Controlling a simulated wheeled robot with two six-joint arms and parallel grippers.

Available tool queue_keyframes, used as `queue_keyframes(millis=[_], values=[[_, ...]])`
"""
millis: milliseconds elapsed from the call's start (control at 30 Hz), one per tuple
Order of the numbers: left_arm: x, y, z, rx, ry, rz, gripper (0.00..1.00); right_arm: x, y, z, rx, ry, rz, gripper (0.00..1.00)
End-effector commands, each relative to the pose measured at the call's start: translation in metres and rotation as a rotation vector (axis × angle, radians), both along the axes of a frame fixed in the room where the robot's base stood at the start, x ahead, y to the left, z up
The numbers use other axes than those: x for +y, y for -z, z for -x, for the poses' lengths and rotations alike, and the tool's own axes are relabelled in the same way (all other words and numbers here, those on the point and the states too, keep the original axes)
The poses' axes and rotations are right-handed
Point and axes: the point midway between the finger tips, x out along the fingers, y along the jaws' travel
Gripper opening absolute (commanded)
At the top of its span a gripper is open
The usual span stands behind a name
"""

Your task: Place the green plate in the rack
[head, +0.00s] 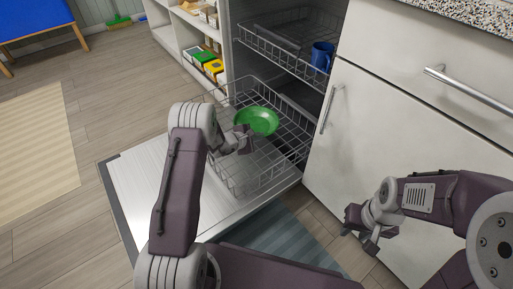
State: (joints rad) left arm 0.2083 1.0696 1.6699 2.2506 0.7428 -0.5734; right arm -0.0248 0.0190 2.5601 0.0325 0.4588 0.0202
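The green plate (259,120) is a shallow round dish at the lower wire rack (250,184) of the open dishwasher. Whether it rests on the wires or hangs just above them I cannot tell. My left gripper (243,139) is at the plate's near left rim and overlaps it in the head view. Its fingertips are small and partly hidden, so its grip on the rim is unclear. My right gripper (361,231) is low at the right, in front of the cabinet, with its fingers apart and empty, away from the rack.
The dishwasher door (150,187) lies folded down under the rack. An upper rack (280,48) holds a blue mug (322,56). White cabinet doors (405,120) with metal handles stand at the right. Shelves with boxes (213,67) are behind.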

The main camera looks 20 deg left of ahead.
Motion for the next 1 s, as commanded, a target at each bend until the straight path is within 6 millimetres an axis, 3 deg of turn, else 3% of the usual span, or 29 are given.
queue_keyframes(millis=[233, 433, 767, 867, 1000], values=[[0.007, 0.008, 0.0, -0.002, 0.001, 0.001, 0.0, 0.0, 0.008, 0.0, 0.0, 0.0, 0.0, 0.36], [0.007, 0.046, 0.0, -0.002, 0.002, 0.0, 0.0, 0.0, 0.041, 0.0, 0.0, 0.0, 0.0, 0.36], [0.007, 0.046, 0.0, -0.002, 0.002, 0.0, 0.0, 0.0, 0.04, 0.0, 0.0, 0.0, 0.0, 0.36], [0.007, 0.045, 0.0, 0.001, 0.001, 0.0, 0.25, 0.0, 0.038, 0.0, 0.0, 0.0, 0.0, 0.36], [0.007, 0.045, 0.0, 0.001, 0.001, 0.0, 0.25, 0.0, 0.038, 0.0, 0.0, 0.0, 0.0, 0.36]])
